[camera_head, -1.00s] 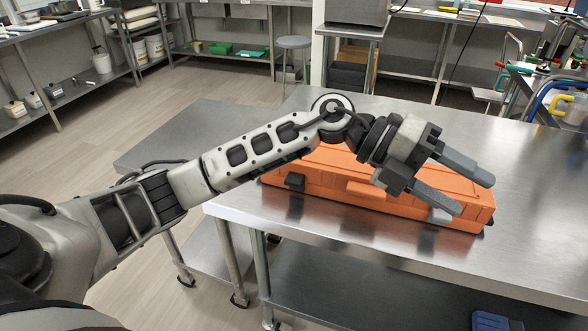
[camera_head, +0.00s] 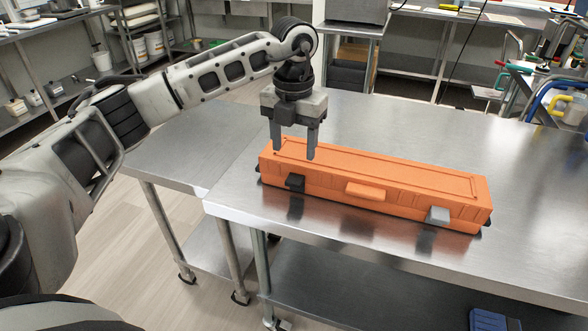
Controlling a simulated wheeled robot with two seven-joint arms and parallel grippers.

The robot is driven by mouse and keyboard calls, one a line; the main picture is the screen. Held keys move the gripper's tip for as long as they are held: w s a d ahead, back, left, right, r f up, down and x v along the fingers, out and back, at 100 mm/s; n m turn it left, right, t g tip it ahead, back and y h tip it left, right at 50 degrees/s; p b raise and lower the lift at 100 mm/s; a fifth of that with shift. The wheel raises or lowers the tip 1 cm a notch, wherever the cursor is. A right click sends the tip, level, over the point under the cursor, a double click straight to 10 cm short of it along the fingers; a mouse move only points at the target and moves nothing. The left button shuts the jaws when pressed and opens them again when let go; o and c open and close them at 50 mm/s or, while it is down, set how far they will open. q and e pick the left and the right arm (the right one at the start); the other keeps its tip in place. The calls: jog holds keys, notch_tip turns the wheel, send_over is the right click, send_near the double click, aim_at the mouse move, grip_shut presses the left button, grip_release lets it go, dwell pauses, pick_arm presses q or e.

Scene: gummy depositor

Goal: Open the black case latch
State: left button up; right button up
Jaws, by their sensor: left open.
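A long orange case (camera_head: 340,172) lies closed on the steel table. On its front side are a black latch (camera_head: 295,182) near the left end, an orange handle (camera_head: 366,191) in the middle and a grey latch (camera_head: 438,215) near the right end. My left gripper (camera_head: 294,154) is open and empty, with its fingers pointing down over the left end of the case, above and a little behind the black latch. I cannot tell whether the fingertips touch the lid. The black latch is in plain view, and the gripper is not on it. My right gripper is not in view.
The steel table (camera_head: 500,165) is clear around the case. A lower steel table (camera_head: 185,150) adjoins it on the left. Tools with coloured handles (camera_head: 565,105) stand at the far right. Shelves with buckets (camera_head: 155,45) and a steel bench (camera_head: 350,29) are in the background.

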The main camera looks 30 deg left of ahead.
aim_at(294, 180)
pick_arm(q)
notch_tip(294, 180, down, 8)
jog(key=shift+r+p, duration=0.1)
jog(key=shift+p, duration=0.4)
jog(key=c, duration=1)
